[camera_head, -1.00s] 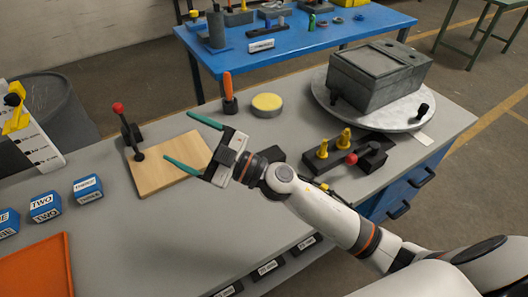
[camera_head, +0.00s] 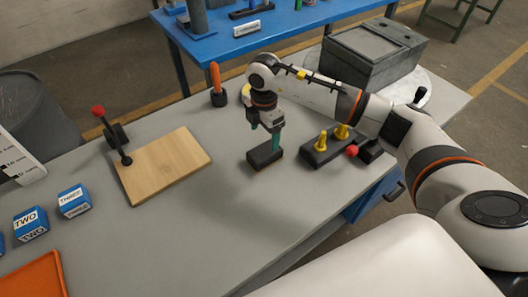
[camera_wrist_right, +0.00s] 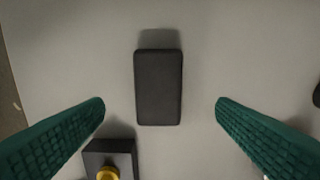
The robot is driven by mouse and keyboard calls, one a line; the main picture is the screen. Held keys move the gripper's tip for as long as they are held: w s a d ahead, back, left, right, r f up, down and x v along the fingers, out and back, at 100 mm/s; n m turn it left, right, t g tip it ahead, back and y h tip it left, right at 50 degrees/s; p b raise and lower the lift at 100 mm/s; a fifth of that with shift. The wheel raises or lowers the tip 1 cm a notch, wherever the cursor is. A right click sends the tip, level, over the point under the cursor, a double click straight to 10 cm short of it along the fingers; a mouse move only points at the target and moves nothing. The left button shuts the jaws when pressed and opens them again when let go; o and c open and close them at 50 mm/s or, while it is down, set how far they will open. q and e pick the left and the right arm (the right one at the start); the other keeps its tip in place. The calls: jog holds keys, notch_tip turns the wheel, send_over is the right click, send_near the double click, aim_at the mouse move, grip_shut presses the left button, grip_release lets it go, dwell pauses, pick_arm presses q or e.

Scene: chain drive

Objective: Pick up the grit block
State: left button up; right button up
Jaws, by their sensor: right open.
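The grit block, a dark grey rounded rectangular block (camera_head: 263,158), lies on the grey bench in the head view. In the right wrist view the block (camera_wrist_right: 159,88) lies flat between and ahead of the two fingers. My right gripper (camera_head: 266,138) points down just above the block, with its green fingers spread. In the right wrist view the right gripper (camera_wrist_right: 160,104) is open and empty, with clear gaps on both sides of the block. My left gripper is not in view.
A black base with yellow pegs (camera_head: 319,153) and a red-knobbed lever stands right of the block; its corner shows in the right wrist view (camera_wrist_right: 110,155). A wooden board (camera_head: 165,165) lies left. An orange-handled tool (camera_head: 216,85) stands behind. The bench front is clear.

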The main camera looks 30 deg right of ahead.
aim_at(265, 150)
notch_tip(265, 150, down, 3)
jog(key=shift+f, duration=0.1)
jog(key=f+p, duration=0.2)
jog(key=f, duration=0.2)
jog(key=shift+s, duration=0.2)
jog(key=shift+f, duration=0.6)
jog(key=shift+w, duration=0.1)
jog(key=c, duration=1.3)
notch_tip(265, 150, up, 10)
jog(key=shift+r+b, duration=0.1)
jog(key=shift+b, duration=0.75)
